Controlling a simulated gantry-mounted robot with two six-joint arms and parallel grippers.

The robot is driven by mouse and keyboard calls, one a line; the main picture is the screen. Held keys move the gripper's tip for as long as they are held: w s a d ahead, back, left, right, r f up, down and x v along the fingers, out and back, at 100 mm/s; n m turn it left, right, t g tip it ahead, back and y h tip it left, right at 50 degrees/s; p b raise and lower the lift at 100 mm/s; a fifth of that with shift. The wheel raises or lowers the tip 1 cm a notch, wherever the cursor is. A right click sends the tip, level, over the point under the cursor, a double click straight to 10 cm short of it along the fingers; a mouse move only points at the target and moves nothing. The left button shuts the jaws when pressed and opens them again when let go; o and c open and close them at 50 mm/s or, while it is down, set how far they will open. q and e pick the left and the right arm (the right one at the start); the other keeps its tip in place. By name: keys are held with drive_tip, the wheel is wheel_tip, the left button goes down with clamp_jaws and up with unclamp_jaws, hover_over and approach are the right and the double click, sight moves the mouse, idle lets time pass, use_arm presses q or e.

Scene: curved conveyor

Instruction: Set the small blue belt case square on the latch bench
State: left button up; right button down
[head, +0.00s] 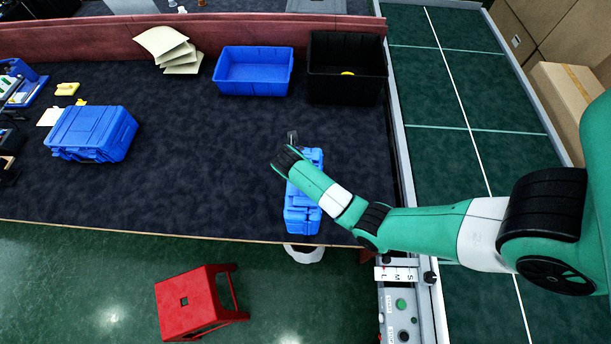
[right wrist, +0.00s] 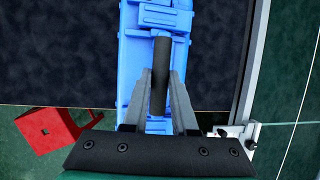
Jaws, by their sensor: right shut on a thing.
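A narrow blue case (head: 302,220) with a black handle is at the right part of the dark bench (head: 200,190), its long side running from back to front. My right arm crosses over its middle and hides part of it. In the right wrist view my right gripper (right wrist: 160,80) is shut on the black handle, with the blue case (right wrist: 139,60) beneath. The case's front end reaches the bench's front edge in both views. I cannot tell whether it rests on the bench or is held just above. My left gripper is not in view.
A larger blue case (head: 92,133) lies at the left. A blue bin (head: 254,88) and a black bin (head: 346,95) stand along the back beside yellowish sheets (head: 168,50). A green conveyor (head: 440,90) runs along the right. A red stool (head: 192,303) stands in front. The bench middle is clear.

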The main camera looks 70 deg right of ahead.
drive_tip(key=shift+w+d+f, duration=0.35)
drive_tip(key=shift+d+f, duration=0.2)
drive_tip(key=shift+f, duration=0.2)
drive_tip(key=shift+f+b, duration=0.35)
drive_tip(key=shift+f, duration=1.2)
drive_tip(key=c, duration=0.7)
unclamp_jaws()
drive_tip(key=shift+a+r, duration=0.1)
drive_tip(key=shift+r, duration=0.3)
drive_tip(key=p+v, duration=0.2)
drive_tip(key=v, duration=0.9)
